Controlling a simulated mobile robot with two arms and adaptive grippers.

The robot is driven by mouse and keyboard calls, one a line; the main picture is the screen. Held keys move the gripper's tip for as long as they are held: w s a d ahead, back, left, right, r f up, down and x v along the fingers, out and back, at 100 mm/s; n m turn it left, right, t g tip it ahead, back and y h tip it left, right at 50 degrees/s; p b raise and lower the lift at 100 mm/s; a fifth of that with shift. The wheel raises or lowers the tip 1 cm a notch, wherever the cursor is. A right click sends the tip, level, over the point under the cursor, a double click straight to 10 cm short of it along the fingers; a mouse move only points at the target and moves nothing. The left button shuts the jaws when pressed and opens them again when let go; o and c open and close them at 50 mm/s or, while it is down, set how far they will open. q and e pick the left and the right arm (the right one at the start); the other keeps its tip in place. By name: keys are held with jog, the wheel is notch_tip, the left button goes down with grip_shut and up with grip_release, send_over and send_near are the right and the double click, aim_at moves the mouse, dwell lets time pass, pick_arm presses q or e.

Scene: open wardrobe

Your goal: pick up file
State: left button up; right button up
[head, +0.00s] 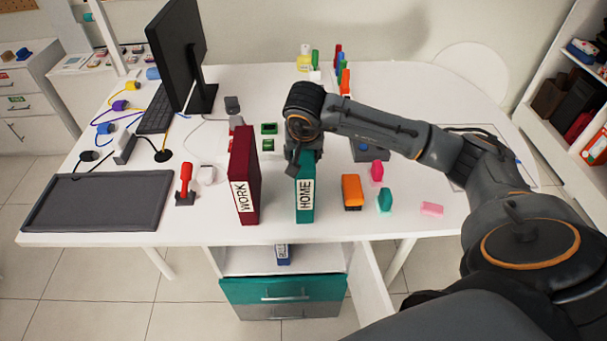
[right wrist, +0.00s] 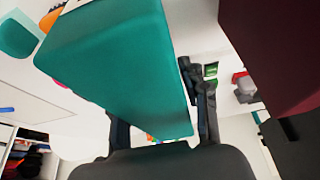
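The teal file labelled HOME (head: 305,202) stands upright near the table's front edge. It also shows large in the right wrist view (right wrist: 115,60). The dark red file labelled WORK (head: 243,180) stands upright to its left, and part of it shows at the right of the right wrist view (right wrist: 275,50). My right gripper (head: 301,160) is at the top of the teal file. In the right wrist view its fingers (right wrist: 162,125) are on both sides of that file. The file hides part of them, so I cannot tell whether they press on it. My left gripper is not in view.
A monitor (head: 178,50), a black tray (head: 100,202) and a red stamp (head: 185,184) are on the left of the white table (head: 400,215). An orange block (head: 352,192), a teal item (head: 385,200) and pink items stand to the right of the teal file. Drawers (head: 283,290) are below.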

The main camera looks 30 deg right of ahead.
grip_shut()
jog(key=shift+r, duration=0.1)
